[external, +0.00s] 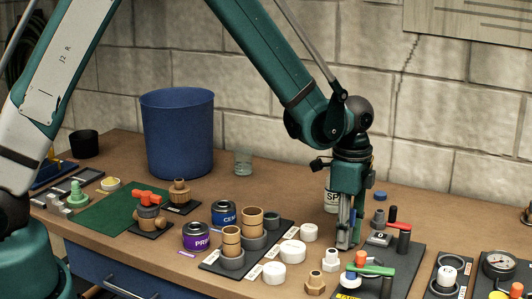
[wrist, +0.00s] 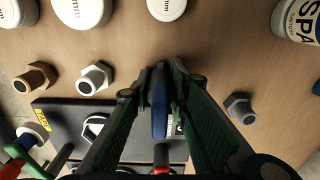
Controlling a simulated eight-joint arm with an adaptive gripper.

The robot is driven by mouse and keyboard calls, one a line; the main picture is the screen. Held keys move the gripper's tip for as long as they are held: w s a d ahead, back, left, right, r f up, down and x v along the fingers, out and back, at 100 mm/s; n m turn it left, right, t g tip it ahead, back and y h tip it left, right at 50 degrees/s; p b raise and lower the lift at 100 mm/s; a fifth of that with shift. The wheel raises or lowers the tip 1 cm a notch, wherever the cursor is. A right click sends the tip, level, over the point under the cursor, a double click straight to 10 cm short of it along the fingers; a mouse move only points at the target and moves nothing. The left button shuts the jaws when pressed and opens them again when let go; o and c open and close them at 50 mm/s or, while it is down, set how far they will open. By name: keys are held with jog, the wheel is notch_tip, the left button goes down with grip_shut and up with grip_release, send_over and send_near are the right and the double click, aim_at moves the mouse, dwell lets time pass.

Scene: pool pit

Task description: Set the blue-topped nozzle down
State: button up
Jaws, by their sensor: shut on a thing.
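The blue-topped nozzle (wrist: 159,105) shows in the wrist view as a narrow blue piece between the fingers of my gripper (wrist: 160,72). My gripper is shut on it. In the external view my gripper (external: 346,243) points straight down, low over the table beside the left back edge of a black valve plate (external: 408,262). The fingers hide most of the nozzle there. I cannot tell whether its lower end touches the table.
White caps (external: 292,251), a white hex fitting (external: 331,259) and a brown hex fitting (external: 316,283) stand left of my gripper. A grey fitting (wrist: 240,108) is at its right in the wrist view. The white labelled bottle (external: 331,200) stands behind. Bare wood (wrist: 215,60) lies between them.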

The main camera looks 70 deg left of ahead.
jog(key=shift+f, duration=0.15)
jog(key=o, duration=0.9)
jog(key=shift+o, duration=0.2)
notch_tip(320, 180, up, 12)
jog(key=shift+r+p, duration=0.2)
jog(key=shift+p, duration=0.2)
jog(key=shift+r, duration=0.1)
dwell(0.3)
